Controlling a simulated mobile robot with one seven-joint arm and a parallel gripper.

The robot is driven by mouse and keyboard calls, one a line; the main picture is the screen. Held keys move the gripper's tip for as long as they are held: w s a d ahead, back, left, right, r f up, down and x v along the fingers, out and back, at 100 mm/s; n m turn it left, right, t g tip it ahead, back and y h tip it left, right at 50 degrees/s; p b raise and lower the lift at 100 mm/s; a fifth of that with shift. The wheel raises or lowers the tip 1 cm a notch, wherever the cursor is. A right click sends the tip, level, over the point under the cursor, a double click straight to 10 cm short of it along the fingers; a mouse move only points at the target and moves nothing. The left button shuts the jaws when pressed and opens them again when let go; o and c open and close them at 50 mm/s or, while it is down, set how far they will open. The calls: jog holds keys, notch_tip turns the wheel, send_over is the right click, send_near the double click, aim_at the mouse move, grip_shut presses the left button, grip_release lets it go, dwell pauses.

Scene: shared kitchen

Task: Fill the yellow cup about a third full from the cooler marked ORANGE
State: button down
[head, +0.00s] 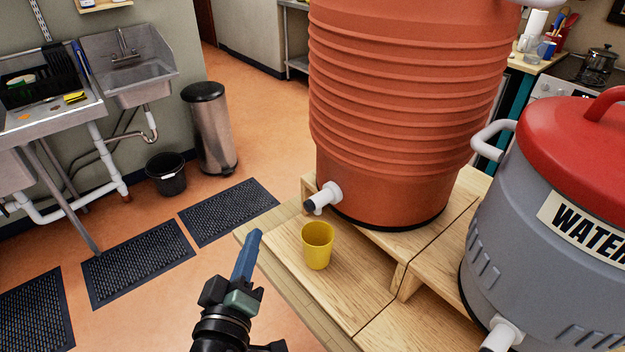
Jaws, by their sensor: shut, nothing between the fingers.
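The yellow cup (318,246) stands upright on the lower wooden step in front of the orange cooler (405,110). The cooler's white spigot (322,198) with a dark tip sticks out above and close to the cup. I cannot tell whether the cup is exactly under it or what is inside it. No marking shows on the visible part of this cooler. My gripper (252,242) is shut and empty, to the left of the cup and apart from it, near the left edge of the wooden stand.
A grey cooler (560,235) marked WATER with a red lid stands at the right, its white spigot (502,335) low in front. The wooden stand (350,300) has bare room before the cup. Floor mats, bins and sinks lie at the left.

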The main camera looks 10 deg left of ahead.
aim_at(309, 206)
jog(key=shift+s+a+r+n+p, duration=0.1)
jog(key=shift+s+a+n+p, duration=0.1)
jog(key=shift+s+p, duration=0.2)
jog(key=shift+s+a+n+p, duration=0.1)
jog(key=shift+s+n+p, duration=0.1)
jog(key=shift+s+p, duration=0.15)
jog(key=w+d+p, duration=0.5)
jog(key=w, duration=0.2)
jog(key=shift+d, duration=0.2)
jog(key=shift+w+d, duration=0.1)
jog(key=shift+w, duration=0.05)
dwell(1.9)
jog(key=shift+w+d, duration=0.2)
jog(key=shift+w, duration=0.05)
